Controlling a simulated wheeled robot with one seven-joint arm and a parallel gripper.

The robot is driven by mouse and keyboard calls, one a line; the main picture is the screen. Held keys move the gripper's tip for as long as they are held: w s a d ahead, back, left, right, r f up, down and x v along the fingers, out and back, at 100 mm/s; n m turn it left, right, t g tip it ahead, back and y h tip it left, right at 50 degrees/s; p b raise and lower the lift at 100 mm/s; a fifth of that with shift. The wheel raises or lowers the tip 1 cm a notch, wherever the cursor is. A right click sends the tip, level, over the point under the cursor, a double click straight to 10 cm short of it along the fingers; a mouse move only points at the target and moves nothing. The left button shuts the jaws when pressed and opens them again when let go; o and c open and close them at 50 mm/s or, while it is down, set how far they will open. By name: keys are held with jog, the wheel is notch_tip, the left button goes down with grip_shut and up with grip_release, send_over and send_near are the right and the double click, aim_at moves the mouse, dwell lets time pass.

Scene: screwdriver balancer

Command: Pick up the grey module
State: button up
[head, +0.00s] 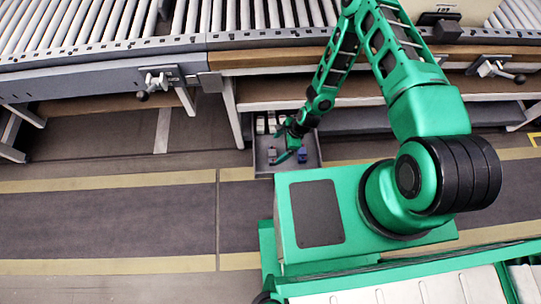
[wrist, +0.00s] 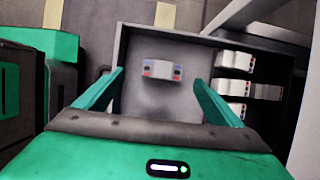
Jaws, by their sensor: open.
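The grey module (wrist: 163,71), a small block with red and blue marks at its ends, lies in a grey tray (wrist: 127,45) in the wrist view. I take it to be the small block at the tray's left side in the head view (head: 272,156). My gripper (wrist: 159,78) is open, with its two green fingers apart to the left and right of the module in the picture. No contact shows, and I cannot tell the height gap. In the head view my gripper (head: 286,140) hangs over the tray.
Several white modules (wrist: 234,61) stand along the right of the tray in the wrist view.

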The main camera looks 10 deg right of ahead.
aim_at(274, 152)
jog(key=x, duration=0.3)
jog(key=shift+s+a+f, duration=0.1)
jog(key=shift+f, duration=0.2)
jog(key=shift+w+d+x, duration=0.1)
jog(key=shift+w+x, duration=0.05)
jog(key=shift+x, duration=0.8)
jog(key=shift+w+d+x, duration=0.1)
jog(key=shift+x, duration=0.8)
jog(key=shift+w+d+x, duration=0.1)
jog(key=shift+w+x, duration=0.05)
jog(key=shift+x, duration=0.8)
jog(key=shift+f, duration=0.1)
jog(key=c, duration=1.3)
